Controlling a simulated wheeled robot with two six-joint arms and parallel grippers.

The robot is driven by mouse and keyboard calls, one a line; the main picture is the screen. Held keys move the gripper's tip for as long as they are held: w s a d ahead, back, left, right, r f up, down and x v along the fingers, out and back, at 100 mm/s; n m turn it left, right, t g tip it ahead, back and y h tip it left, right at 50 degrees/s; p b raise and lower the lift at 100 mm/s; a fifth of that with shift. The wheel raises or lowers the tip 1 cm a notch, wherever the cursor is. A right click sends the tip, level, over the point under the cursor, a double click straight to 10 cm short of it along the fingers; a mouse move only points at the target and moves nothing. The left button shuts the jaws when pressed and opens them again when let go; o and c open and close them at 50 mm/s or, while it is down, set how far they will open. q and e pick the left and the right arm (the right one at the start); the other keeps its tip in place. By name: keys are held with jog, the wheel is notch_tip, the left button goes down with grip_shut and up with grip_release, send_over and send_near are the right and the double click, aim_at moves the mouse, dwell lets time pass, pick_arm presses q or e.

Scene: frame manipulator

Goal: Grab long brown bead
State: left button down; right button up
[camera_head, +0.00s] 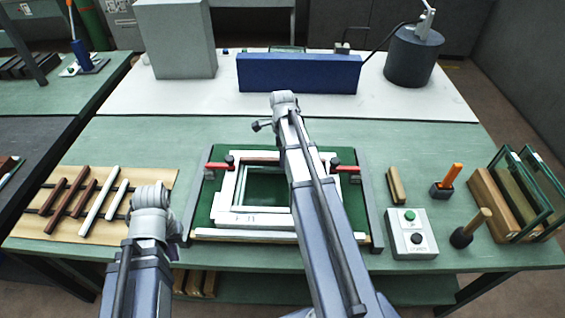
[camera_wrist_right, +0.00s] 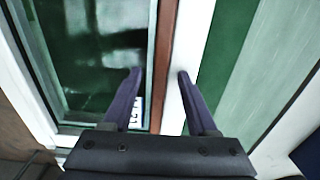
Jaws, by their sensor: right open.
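In the right wrist view my right gripper (camera_wrist_right: 158,76) is open, with its two fingers apart over a narrow brown strip (camera_wrist_right: 165,45) and a white frame bar (camera_wrist_right: 192,45) beside it. The brown strip looks like a long brown bead along the glass edge. Whether the fingers touch it I cannot tell. In the head view, several brown beads (camera_head: 53,194) and white beads (camera_head: 98,217) lie on a tan board (camera_head: 155,175) at the left. My right arm covers part of the white frame (camera_head: 228,187). My left arm stands near the board; its gripper fingers do not show.
The frame lies on a green fixture with red-handled clamps (camera_head: 216,166). To its right are a button box (camera_head: 411,235), a wooden block (camera_head: 397,185), an orange-handled tool (camera_head: 450,177) and a glass rack (camera_head: 490,205). A blue box (camera_head: 300,74) stands behind.

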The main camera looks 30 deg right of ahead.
jog(key=shift+s+a+f, duration=0.1)
jog(key=shift+s+a, duration=0.05)
grip_shut()
dwell(0.4)
